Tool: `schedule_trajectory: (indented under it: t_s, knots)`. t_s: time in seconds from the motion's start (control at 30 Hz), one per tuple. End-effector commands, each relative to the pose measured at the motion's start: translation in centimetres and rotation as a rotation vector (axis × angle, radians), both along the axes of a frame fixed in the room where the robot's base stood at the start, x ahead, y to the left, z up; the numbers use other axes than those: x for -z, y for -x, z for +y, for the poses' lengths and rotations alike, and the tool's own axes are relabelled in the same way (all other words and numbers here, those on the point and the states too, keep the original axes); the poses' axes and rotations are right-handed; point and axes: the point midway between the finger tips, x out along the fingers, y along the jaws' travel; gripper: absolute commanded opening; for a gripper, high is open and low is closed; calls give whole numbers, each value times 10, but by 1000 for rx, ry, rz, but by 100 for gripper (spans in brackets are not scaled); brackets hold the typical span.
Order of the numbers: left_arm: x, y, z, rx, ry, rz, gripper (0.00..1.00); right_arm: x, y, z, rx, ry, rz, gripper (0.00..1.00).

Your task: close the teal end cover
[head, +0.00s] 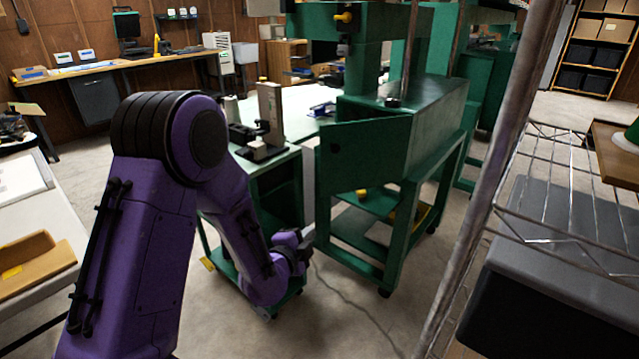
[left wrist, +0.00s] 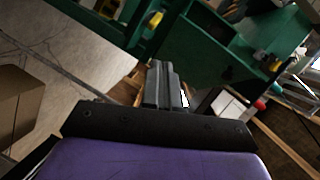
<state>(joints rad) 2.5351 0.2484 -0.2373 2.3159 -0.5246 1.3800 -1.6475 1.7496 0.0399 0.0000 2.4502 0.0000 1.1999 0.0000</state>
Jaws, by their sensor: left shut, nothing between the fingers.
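The teal end cover (head: 362,160) is a flat dark green panel on the near end of the green machine (head: 440,118). In the head view it stands swung out to the left, with its free edge at the left and a dark round spot near that edge. My left gripper (head: 309,236) is shut and empty, below and left of the cover's lower corner, apart from it in the picture. In the left wrist view the fingers (left wrist: 164,84) are together, pointing toward green surfaces (left wrist: 200,45); which of these is the cover I cannot tell. My right gripper is not in view.
A green cabinet (head: 277,190) with a small black device on top stands left of the cover. A wire rack (head: 560,170) with a near post and a grey bin (head: 560,260) fill the right. Bare concrete floor (head: 350,300) lies in front of the machine's stand.

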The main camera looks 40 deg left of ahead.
Motion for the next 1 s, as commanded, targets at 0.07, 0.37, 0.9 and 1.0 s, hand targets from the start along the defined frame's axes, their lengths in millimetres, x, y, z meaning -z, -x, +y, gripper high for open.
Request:
schedule_trajectory:
  t_s: [0.07,0.37,0.9,1.0]
  knots:
    - [-40,-14,9,39,-180,-84,0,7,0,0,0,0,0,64]
    - [-81,-39,20,67,-389,-151,0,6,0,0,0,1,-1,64]
    - [-80,-135,55,64,-383,-149,0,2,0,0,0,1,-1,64]
    - [-80,-140,62,66,-384,-149,0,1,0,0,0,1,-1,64]
